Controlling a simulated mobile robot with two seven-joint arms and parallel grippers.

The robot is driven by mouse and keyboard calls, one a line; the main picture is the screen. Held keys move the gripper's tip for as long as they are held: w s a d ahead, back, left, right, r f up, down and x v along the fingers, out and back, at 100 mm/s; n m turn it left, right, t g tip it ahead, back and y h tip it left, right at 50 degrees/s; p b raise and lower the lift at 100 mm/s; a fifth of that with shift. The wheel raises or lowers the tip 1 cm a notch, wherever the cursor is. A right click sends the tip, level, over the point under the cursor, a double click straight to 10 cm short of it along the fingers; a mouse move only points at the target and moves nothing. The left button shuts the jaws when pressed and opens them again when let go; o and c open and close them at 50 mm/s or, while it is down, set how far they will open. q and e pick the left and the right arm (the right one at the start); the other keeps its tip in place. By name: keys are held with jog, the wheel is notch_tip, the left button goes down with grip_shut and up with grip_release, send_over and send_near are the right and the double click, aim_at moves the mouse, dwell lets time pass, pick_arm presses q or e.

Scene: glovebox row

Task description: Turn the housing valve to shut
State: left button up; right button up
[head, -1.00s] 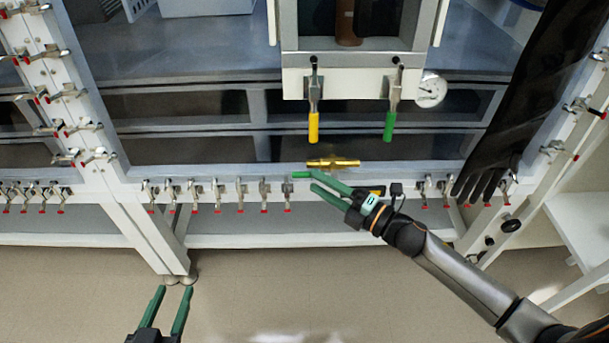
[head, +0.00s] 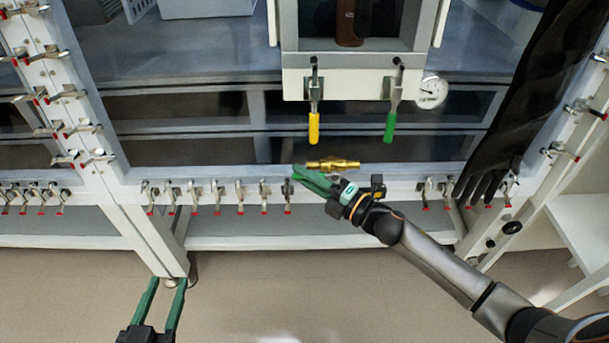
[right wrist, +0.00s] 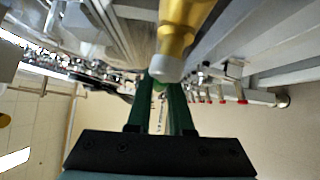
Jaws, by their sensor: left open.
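The housing valve (head: 333,164) is a brass body lying across the front rail below the two toggle handles. In the head view its green lever is hard to separate from my green fingers. My right gripper (head: 300,176) is at the valve's left end, just in front of it. In the right wrist view the brass body (right wrist: 185,28) looms close above the fingers, and a lighter green bit (right wrist: 160,85) shows between the right gripper's fingers (right wrist: 162,92). Whether they touch it is unclear. My left gripper (head: 167,284) is open and empty, low at the left.
Yellow (head: 314,127) and green (head: 390,126) toggle handles hang above the valve, beside a round gauge (head: 431,92). Red-tipped clamps (head: 240,194) line the rail. A black glove (head: 505,110) hangs at right. The floor in front is open.

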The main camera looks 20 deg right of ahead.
grip_shut()
dwell(0.9)
